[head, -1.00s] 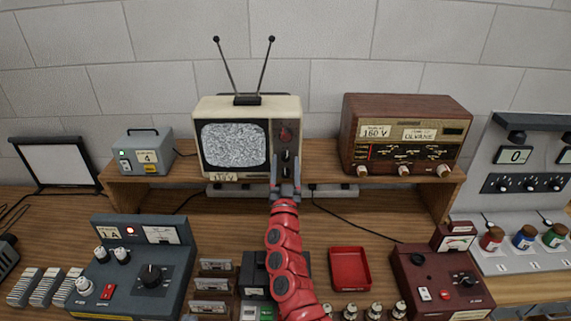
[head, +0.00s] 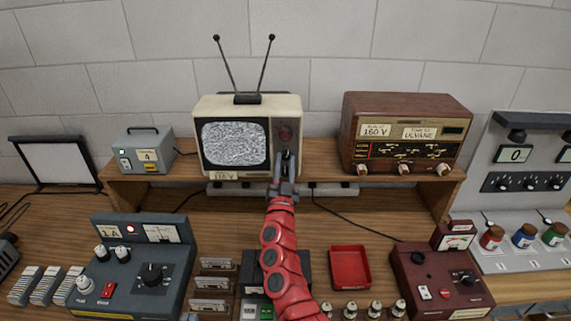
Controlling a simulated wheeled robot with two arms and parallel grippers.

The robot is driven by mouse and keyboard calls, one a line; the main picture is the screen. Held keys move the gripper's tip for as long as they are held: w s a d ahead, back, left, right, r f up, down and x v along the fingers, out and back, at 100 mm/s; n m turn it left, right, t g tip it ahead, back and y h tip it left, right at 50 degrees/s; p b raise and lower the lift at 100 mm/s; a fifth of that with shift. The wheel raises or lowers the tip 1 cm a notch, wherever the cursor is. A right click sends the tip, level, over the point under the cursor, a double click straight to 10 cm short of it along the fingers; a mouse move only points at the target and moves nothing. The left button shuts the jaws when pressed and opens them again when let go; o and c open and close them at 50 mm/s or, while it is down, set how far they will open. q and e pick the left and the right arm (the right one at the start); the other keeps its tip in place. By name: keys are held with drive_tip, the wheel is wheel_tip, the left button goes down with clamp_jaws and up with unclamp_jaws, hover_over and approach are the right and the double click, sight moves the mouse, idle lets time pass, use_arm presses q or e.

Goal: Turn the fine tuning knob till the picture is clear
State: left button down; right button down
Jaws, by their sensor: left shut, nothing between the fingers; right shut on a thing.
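A cream television (head: 198,110) with two antennas stands on the wooden shelf. Its screen (head: 234,146) is lit and filled with grey static, with no clear picture. A round reddish dial (head: 286,132) sits high on its dark control panel. My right gripper (head: 285,162) is at the lower part of that panel, shut on a small knob there. The fingers hide most of the knob, so its setting cannot be read. My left gripper is not in view.
A brown wooden radio (head: 405,108) stands right of the television and a grey box (head: 143,152) left of it. Below are a blue-grey control unit (head: 130,270), a red tray (head: 350,268) and a dark red unit (head: 440,280). Bench around the tray is partly clear.

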drive_tip(key=shift+a+m+g+h, duration=0.15)
drive_tip(key=shift+m+h, duration=0.3)
drive_tip(key=shift+m, duration=0.45)
drive_tip(key=shift+d+m+g+h, duration=0.15)
drive_tip(key=shift+m+h, duration=0.3)
drive_tip(key=shift+m, duration=0.45)
drive_tip(key=shift+a, duration=0.1)
drive_tip(key=c, duration=0.6)
unclamp_jaws()
drive_tip(key=shift+s, duration=0.1)
drive_tip(key=shift+s+a+f, duration=0.15)
drive_tip(key=shift+s+f, duration=0.05)
drive_tip(key=b+v, duration=0.5)
drive_tip(key=v, duration=1.1)
drive_tip(key=shift+s+b, duration=0.35)
drive_tip(key=shift+s, duration=0.05)
